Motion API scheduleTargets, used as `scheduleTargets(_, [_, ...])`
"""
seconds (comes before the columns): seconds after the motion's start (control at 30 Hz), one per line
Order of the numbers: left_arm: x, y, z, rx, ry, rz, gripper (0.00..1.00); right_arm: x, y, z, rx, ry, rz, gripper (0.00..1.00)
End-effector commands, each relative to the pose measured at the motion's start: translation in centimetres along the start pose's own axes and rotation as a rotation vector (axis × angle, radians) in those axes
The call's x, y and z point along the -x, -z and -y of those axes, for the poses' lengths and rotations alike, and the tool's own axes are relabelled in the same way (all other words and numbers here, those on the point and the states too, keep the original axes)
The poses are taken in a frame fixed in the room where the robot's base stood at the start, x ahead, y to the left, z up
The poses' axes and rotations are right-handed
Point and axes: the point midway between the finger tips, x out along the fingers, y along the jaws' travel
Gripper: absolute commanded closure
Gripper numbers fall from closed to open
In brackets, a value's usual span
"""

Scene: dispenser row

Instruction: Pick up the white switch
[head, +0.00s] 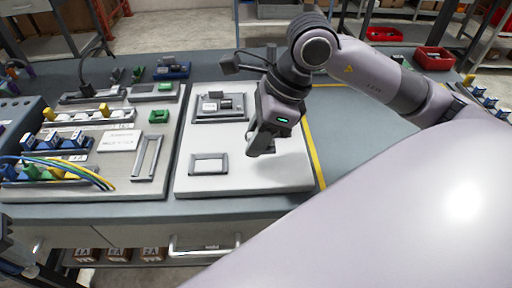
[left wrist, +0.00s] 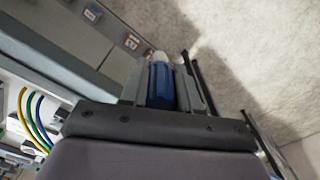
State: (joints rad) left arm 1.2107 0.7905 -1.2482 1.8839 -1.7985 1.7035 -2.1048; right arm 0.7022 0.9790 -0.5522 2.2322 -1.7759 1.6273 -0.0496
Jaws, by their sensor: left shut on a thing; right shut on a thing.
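My left gripper (left wrist: 165,85) is shut on a blue part (left wrist: 161,80) with a whitish rounded end, in the left wrist view. In the head view, only a dark piece of my left arm shows at the lower left edge. My right gripper (head: 262,143) is low over the white board (head: 235,178), pointing down between the two grey frames and the yellow line. Its jaws are closed, and what they hold is too small or hidden to make out. A small white piece (head: 211,106), possibly the white switch, sits beside a dark piece in the upper grey frame (head: 220,119).
An empty grey frame (head: 209,163) lies on the front of the white board. To the left, a panel (head: 120,168) carries blue, green and yellow parts and cables. Red bins (head: 434,58) stand at the back right. The table right of the yellow line (head: 316,160) looks clear.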

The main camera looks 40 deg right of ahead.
Motion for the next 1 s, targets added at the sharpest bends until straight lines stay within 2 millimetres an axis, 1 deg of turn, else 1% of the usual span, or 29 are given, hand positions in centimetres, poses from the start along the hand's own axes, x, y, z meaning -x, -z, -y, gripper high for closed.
scheduleTargets(0.03, [0.1,0.0,0.0,0.0,0.0,0.0,1.0,1.4,-0.7,0.1,0.005,0.008,0.006,1.0])
scheduleTargets(0.2, [0.3,0.0,0.0,0.0,0.0,0.0,1.0,5.5,-2.4,0.1,0.004,0.006,0.007,1.0])
scheduleTargets(0.4, [0.6,0.0,0.0,0.0,0.0,0.0,1.0,9.7,-4.1,0.0,0.004,0.004,0.005,1.0])
scheduleTargets(0.5, [0.7,0.0,0.0,0.0,0.0,0.0,1.0,11.3,-4.8,0.0,0.004,0.003,0.005,1.0])
scheduleTargets(0.6, [0.8,0.0,0.0,0.0,0.0,0.0,1.0,12.6,-5.3,0.0,0.002,0.002,0.003,1.0])
scheduleTargets(0.73, [0.9,0.0,0.0,0.0,0.0,0.0,1.0,13.8,-5.7,0.0,0.002,0.001,0.002,1.0])
scheduleTargets(0.87, [0.9,0.0,0.0,0.0,0.0,0.0,1.0,14.4,-6.0,-0.1,0.002,0.0,0.002,1.0])
scheduleTargets(1.0, [0.9,0.0,0.0,0.0,0.0,0.0,1.0,14.6,-6.0,-0.1,0.001,0.0,0.001,1.0])
